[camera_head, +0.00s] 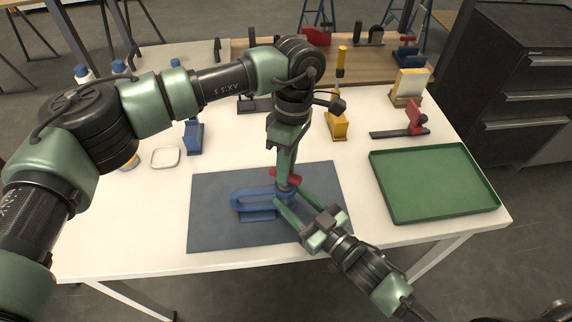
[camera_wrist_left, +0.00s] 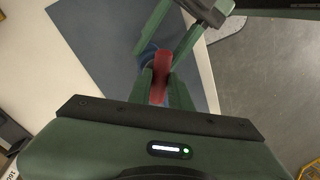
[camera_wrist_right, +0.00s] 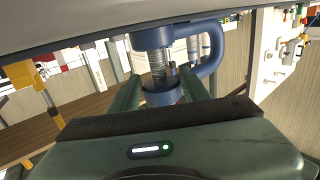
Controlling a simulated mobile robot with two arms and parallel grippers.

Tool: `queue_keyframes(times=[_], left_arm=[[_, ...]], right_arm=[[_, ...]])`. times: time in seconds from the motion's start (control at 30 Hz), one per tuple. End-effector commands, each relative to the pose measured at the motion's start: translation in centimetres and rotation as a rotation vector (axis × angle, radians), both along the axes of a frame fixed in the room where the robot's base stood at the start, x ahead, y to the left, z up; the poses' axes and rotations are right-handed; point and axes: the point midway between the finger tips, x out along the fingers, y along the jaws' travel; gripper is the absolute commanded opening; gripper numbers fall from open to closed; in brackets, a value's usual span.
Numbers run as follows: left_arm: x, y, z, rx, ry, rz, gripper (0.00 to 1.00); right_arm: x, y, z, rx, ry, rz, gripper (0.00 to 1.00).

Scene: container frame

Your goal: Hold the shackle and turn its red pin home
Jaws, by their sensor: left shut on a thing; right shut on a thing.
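The blue shackle (camera_head: 250,199) lies on the dark grey mat (camera_head: 210,228) in the head view, its bow to the left. My right gripper (camera_head: 286,204) comes in from the lower right and is shut on the shackle's eye end; the right wrist view shows the fingers either side of a blue eye (camera_wrist_right: 160,93). A threaded pin shank (camera_wrist_right: 158,66) shows between the two eyes there. My left gripper (camera_head: 285,176) points down from above, shut on the red pin head (camera_head: 287,178). The left wrist view shows the red pin head (camera_wrist_left: 160,78) between its fingers.
A green tray (camera_head: 376,178) stands on the right of the white table. Blue, yellow and red tools or fixtures stand along the back, with a small white dish (camera_head: 165,158) at the left. Bare mat lies around the shackle.

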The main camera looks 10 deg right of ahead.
Motion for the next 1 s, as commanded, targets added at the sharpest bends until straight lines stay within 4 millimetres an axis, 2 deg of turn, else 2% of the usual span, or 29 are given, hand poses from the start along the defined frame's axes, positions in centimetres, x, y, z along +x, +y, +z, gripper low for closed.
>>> queue_keyframes(times=[0.03, 0.1, 0.47, 0.57, 1.0], left_arm=[[0.0, -0.1, 0.4, -0.004, -0.002, -0.003, 0.28], [0.0, -0.1, 0.4, -0.003, -0.002, -0.003, 0.41], [0.1, -0.1, 0.5, -0.002, -0.003, 0.0, 0.41], [0.3, -0.2, 1.6, -0.001, -0.004, 0.0, 0.41], [1.7, -1.1, 10.1, -0.002, -0.003, -0.001, 0.41]], right_arm=[[-0.1, -0.2, -0.6, -0.006, 0.016, -0.003, 0.0], [-0.1, -0.1, -0.6, -0.007, 0.016, -0.003, 0.0], [-0.1, -0.1, -0.5, -0.008, 0.01, -0.001, 0.0], [-0.1, -0.1, -0.5, -0.008, 0.009, -0.001, 0.0], [-0.1, 0.0, -0.4, -0.008, 0.005, 0.0, 0.0]])
